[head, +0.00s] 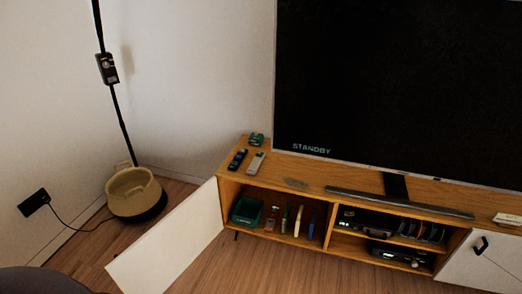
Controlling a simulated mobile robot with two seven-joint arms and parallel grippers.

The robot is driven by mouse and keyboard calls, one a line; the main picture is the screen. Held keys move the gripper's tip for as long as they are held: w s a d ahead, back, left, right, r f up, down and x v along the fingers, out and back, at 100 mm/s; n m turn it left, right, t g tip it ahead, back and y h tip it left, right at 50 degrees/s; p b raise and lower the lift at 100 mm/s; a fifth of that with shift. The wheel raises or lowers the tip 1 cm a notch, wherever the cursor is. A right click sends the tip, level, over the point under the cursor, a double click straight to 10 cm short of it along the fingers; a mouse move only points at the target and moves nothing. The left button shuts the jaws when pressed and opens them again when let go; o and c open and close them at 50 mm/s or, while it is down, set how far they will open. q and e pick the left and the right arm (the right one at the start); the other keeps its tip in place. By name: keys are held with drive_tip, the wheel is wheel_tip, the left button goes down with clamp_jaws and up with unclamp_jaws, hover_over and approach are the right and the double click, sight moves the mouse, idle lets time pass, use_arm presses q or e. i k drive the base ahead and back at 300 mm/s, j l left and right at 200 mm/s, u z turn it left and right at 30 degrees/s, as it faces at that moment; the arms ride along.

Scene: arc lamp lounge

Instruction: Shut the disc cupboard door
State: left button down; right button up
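The wooden media cabinet (300,173) runs along the wall under the television. Its white left door (170,243) stands wide open, swung out towards the lower left over the floor. Behind it, the open left compartment shows a dark green box (247,211) and several slim upright cases (298,221). No handle shows on the visible face of this door. Neither of my grippers is in view.
A white right door (470,267) with a dark handle (481,245) appears shut. Middle shelves hold a black player (366,221) and another device (390,255). Two remotes (256,162) lie on top. A basket (135,193) stands left; bare floor (270,268) lies in front.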

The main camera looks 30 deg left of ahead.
sight(151, 264)
drive_tip(key=u, duration=0.7)
drive_tip(key=i+u, duration=0.15)
drive_tip(key=u, duration=0.2)
drive_tip(key=i+j+u, duration=0.1)
drive_tip(key=u, duration=0.25)
drive_tip(key=i+u, duration=0.15)
drive_tip(key=u, duration=0.2)
drive_tip(key=i+l, duration=0.15)
drive_tip(key=i, duration=0.4)
